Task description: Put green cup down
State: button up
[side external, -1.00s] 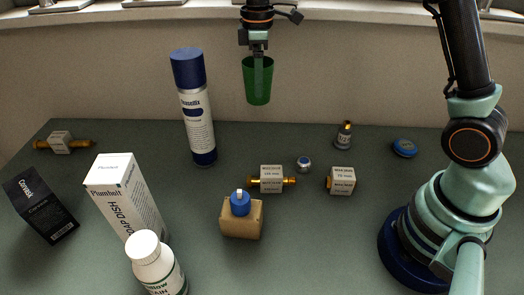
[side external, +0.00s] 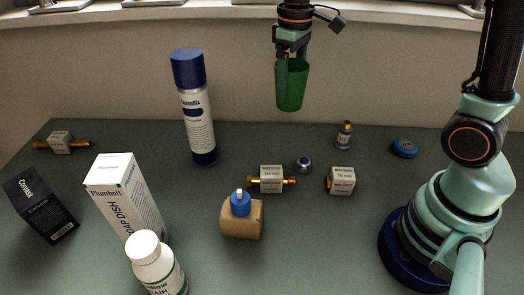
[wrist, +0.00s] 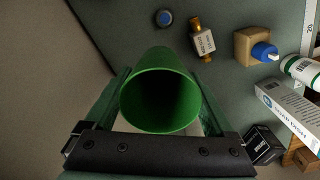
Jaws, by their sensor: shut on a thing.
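The green cup (side external: 291,88) hangs in the air above the far part of the table (side external: 330,250), upright or nearly so in the side view. My gripper (side external: 290,68) is shut on the cup, with a finger along its side. In the wrist view the cup (wrist: 160,95) shows its open mouth and dark inside between my two fingers (wrist: 160,100). The inside is too dark to tell whether it holds anything.
A tall blue-capped can (side external: 198,115) stands left of the cup. A white box (side external: 122,195) and white bottle (side external: 155,265) stand front left.

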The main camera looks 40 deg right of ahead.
jog(key=shift+s+a+f+m, duration=0.2)
jog(key=shift+s+f+m, duration=0.1)
jog(key=shift+s+m, duration=0.4)
jog(key=w+a+r+n, duration=0.2)
jog(key=w+a+n, duration=0.2)
jog(key=a, duration=0.9)
jog(key=w+a+r+n, duration=0.1)
jog(key=w+a+n, duration=0.2)
jog(key=a, duration=1.1)
notch_tip(320, 180, down, 19)
jog(key=shift+d+f, duration=0.1)
jog(key=shift+f, duration=0.05)
jog(key=shift+f, duration=0.1)
jog(key=o, duration=1)
jog(key=shift+o, duration=0.2)
